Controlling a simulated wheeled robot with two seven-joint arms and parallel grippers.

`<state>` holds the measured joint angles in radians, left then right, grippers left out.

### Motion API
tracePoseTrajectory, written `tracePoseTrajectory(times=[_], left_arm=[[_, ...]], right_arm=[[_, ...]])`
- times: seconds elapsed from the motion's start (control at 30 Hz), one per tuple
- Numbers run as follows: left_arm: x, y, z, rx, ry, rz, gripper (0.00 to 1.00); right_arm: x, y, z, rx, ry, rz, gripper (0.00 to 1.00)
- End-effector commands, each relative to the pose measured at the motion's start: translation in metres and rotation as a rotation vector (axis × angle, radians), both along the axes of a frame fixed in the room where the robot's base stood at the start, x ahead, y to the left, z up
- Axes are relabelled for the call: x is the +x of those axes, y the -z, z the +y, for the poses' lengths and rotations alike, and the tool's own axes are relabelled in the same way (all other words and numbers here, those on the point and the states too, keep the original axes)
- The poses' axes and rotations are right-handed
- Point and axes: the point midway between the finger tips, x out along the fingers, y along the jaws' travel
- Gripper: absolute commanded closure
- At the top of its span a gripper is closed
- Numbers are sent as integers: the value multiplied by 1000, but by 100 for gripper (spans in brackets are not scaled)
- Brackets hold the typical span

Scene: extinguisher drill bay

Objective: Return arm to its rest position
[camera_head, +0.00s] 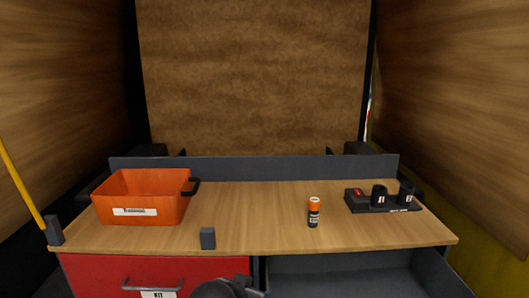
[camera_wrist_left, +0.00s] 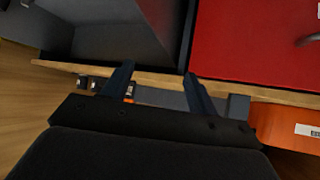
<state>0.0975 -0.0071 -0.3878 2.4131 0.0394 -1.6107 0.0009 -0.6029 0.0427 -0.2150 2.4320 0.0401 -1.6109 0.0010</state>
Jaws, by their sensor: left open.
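My left gripper (camera_wrist_left: 157,72) is in the wrist view with its two dark fingers spread apart. Nothing is held between them. Past the fingers lie the bench's front edge and the open grey drawer. In the head view, a dark part of my own arm shows at the bottom edge, in front of the bench, but fingers cannot be made out there. My right gripper is in neither view.
On the wooden bench (camera_head: 262,228) stand an orange bin (camera_head: 160,204), a small dark block (camera_head: 208,238), an orange-topped canister (camera_head: 314,213) and a black holder (camera_head: 383,207). A red drawer front (camera_head: 95,272) is left of the open grey drawer (camera_head: 350,282).

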Motion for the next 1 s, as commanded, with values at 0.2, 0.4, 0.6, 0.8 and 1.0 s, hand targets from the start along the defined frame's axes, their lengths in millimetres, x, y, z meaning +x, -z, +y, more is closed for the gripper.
tracePoseTrajectory(times=[0.2, 0.4, 0.6, 0.8, 1.0], left_arm=[[-36, 72, 48, 11, -82, 139, 41], [-80, 137, 82, 33, -137, 271, 41], [-136, 194, 103, 61, -167, 405, 41], [-203, 243, 107, 83, -164, 539, 41], [-257, 272, 108, 94, -158, 639, 41]], right_arm=[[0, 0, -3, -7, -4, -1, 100], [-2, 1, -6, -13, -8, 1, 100], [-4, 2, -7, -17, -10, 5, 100], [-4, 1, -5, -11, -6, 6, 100], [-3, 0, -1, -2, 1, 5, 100]])
